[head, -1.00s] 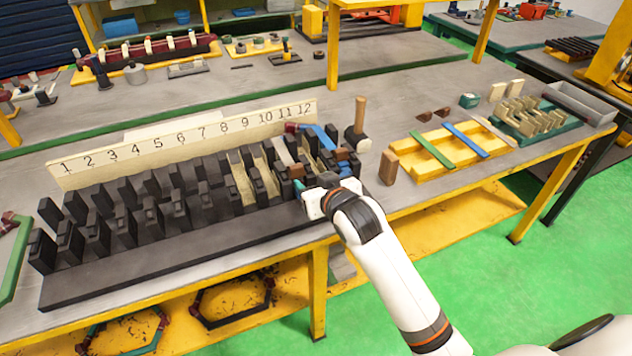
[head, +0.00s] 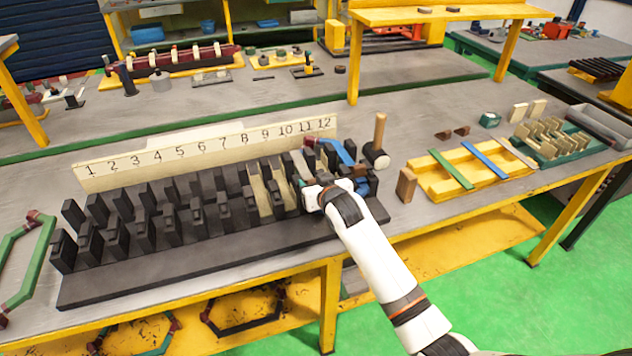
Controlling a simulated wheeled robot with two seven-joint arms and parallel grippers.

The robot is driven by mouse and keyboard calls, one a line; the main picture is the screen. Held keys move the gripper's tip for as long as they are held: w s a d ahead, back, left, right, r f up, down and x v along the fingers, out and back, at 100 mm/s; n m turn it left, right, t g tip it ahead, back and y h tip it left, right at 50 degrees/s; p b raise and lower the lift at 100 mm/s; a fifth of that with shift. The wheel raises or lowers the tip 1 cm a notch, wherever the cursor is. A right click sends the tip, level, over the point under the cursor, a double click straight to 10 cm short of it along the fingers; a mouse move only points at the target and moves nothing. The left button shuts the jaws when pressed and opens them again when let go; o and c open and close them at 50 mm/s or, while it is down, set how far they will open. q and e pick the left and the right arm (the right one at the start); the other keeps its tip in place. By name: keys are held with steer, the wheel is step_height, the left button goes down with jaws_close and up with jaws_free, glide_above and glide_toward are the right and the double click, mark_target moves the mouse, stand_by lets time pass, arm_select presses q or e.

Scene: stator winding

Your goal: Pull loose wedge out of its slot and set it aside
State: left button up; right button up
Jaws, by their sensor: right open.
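The dark slotted stator block (head: 190,262) lies along the table's front, with a board (head: 215,150) numbered 1 to 12 behind it. Pale liners (head: 260,195) show in slots near 9 and 10. My right gripper (head: 308,187) is open over the right-hand slots, near 10 to 11. It hides what lies directly under it, so I cannot tell if it touches a wedge. A brown piece (head: 358,171) and a blue piece (head: 362,187) show just right of the gripper, at the block's right end. Which piece is the loose wedge is unclear. My left gripper is out of view.
A mallet (head: 377,145) and a brown block (head: 406,185) stand right of the stator. A yellow tray (head: 486,186) carries green and blue strips. A blue-and-red bent piece (head: 335,150) lies over the block's back right. Bare table lies between mallet and tray.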

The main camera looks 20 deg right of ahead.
steer(key=shift+w, duration=0.2)
steer(key=c, duration=1.1)
steer(key=shift+o, duration=0.2)
steer(key=shift+f, duration=0.1)
steer(key=shift+s, duration=0.2)
